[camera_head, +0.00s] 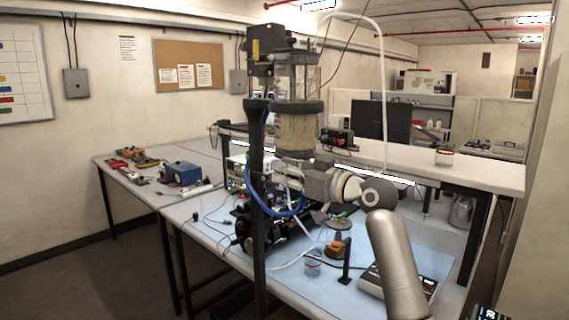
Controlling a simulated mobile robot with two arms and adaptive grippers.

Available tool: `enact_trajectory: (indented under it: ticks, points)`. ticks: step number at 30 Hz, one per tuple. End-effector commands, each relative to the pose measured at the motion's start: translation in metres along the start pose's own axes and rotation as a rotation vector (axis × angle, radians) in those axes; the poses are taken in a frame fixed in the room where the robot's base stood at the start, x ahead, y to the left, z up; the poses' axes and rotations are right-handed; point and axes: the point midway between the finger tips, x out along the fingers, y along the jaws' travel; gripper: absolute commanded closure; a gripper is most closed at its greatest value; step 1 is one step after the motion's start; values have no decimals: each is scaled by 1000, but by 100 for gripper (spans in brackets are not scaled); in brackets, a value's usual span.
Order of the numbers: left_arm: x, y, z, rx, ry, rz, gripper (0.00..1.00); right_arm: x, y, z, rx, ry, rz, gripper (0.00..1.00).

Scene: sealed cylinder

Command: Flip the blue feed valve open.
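A clear sealed cylinder (297,130) with dark collars stands upright on the rig on the near table. A black boxy unit is on its top. A blue tube (252,192) curves down from the rig behind the black post and round to the right. I cannot make out the blue feed valve; it may be hidden by the post or my gripper. My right arm comes in from the lower right. My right gripper (285,173) points left, just below the cylinder and close to the post. Its fingers are too small and overlapped to read. My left gripper is not in view.
A black upright post (257,240) stands in front of the rig. A small clear jar (313,264), an orange-brown block (334,250) and a keypad device (427,288) are on the blue mat. A blue box (183,173) and tools lie on the left table.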

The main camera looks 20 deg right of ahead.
Motion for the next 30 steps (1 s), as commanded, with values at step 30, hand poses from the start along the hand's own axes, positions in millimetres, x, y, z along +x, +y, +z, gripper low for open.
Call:
enact_trajectory:
  ticks: [30]
  points:
    - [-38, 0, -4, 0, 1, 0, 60, 12, 0, -8, -3, -122, 0, 100]
